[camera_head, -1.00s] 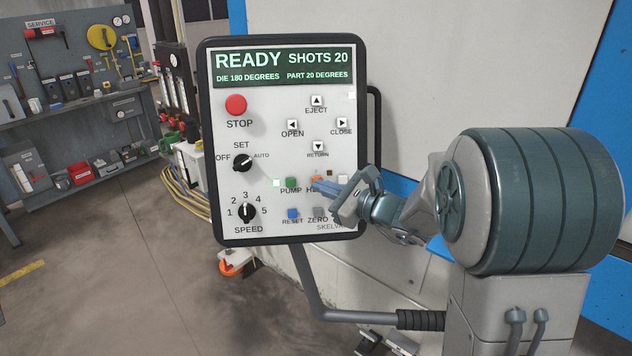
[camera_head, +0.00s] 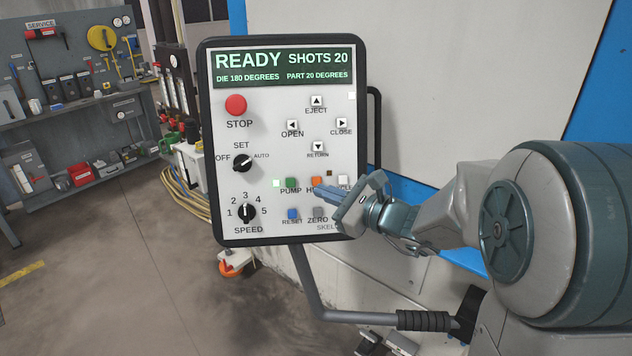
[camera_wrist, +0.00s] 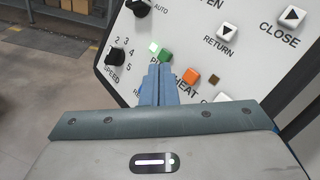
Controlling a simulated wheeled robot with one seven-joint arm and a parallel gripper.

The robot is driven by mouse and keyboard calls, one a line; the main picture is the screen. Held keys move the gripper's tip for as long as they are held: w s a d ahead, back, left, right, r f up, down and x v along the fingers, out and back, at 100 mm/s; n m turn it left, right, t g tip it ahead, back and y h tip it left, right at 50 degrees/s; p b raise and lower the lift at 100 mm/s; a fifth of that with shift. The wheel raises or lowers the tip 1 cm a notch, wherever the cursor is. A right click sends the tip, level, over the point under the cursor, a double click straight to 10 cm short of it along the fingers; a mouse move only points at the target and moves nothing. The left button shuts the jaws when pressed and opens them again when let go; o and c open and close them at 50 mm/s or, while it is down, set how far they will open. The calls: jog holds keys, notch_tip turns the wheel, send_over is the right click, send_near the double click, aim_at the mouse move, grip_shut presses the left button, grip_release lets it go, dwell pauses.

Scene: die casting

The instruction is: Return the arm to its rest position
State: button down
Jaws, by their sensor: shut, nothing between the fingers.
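My gripper (camera_head: 318,190) is shut and empty in front of the lower right part of the control panel (camera_head: 275,225). Its blue fingers are together, and in the head view their tips overlap the label below the orange heat button (camera_head: 316,181). In the wrist view the shut fingertips (camera_wrist: 157,68) appear below the green pump button (camera_wrist: 166,54). Whether the tips touch the panel I cannot tell. The panel's screen (camera_head: 282,68) reads READY, SHOTS 20, DIE 180 DEGREES, PART 20 DEGREES. My arm stretches in from the right.
The panel stands on a bent grey post (camera_head: 312,288) with a handle (camera_head: 375,130) on its right side. A white and blue machine wall (camera_head: 460,80) is behind. A tool bench (camera_head: 70,115) stands at the left. The floor (camera_head: 110,260) in front of it is clear.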

jog(key=s+f+n+g+h, duration=0.2)
jog(key=s+f+n+g, duration=0.15)
jog(key=s+n, duration=0.45)
jog(key=s+f+n+g+h, duration=0.2)
jog(key=s+n+g, duration=0.3)
jog(key=s, duration=0.4)
jog(key=s+d+f+n+h, duration=0.1)
jog(key=s+d+n+h, duration=0.2)
jog(key=d, duration=0.4)
jog(key=s+d+f+n+t+h, duration=0.1)
jog(key=s+d+n+h, duration=0.2)
jog(key=d+n+h, duration=0.2)
jog(key=shift+s+d+f+h, duration=0.4)
jog(key=shift+d+h, duration=0.3)
jog(key=shift+d, duration=0.35)
